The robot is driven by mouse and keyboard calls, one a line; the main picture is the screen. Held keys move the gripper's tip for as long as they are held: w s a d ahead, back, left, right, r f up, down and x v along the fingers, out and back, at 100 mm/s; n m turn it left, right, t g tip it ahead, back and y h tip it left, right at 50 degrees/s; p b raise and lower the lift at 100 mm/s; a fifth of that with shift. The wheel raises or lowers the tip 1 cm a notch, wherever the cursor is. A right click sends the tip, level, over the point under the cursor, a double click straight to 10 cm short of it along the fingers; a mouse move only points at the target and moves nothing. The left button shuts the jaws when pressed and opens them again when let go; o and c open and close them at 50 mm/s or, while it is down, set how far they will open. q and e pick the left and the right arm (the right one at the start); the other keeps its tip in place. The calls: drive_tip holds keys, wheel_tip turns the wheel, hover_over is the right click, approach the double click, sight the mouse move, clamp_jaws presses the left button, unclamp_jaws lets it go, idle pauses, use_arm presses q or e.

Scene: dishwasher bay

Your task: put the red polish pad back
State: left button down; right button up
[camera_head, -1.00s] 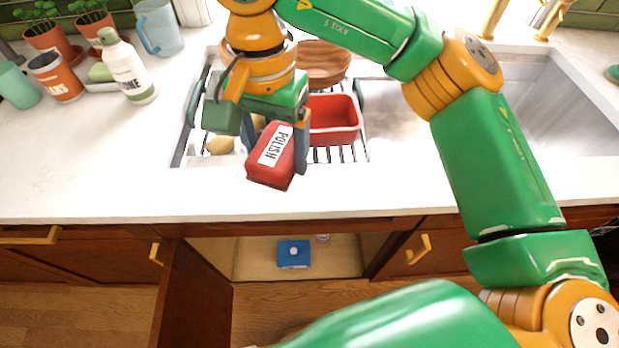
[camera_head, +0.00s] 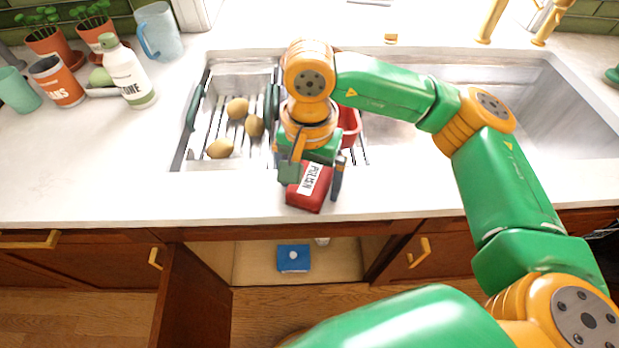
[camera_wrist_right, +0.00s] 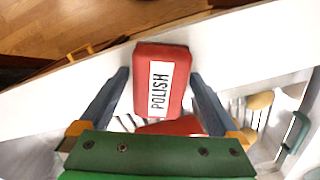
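The red polish pad (camera_head: 307,196), a block with a white POLISH label, is between the fingers of my right gripper (camera_head: 311,184). In the right wrist view the pad (camera_wrist_right: 176,60) sits between the two dark fingers (camera_wrist_right: 160,75), label facing the camera. Below the counter is an open cabinet (camera_head: 345,262); a blue item (camera_head: 293,257) with a pale round spot lies on its floor. My left gripper is not in view.
A sink rack holds several potatoes (camera_head: 254,127) and a red container (camera_head: 350,124), partly hidden by my arm. The cabinet door (camera_head: 192,300) stands open at left. A small whitish object (camera_head: 322,241) is inside. Bottle (camera_head: 128,75), cups and plants stand at back left.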

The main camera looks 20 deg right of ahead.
sight(310, 180)
drive_tip(key=shift+r, duration=0.6)
wheel_tip(310, 180, up, 11)
drive_tip(key=p, duration=0.1)
drive_tip(key=shift+p, duration=0.3)
drive_tip(key=shift+r, duration=0.2)
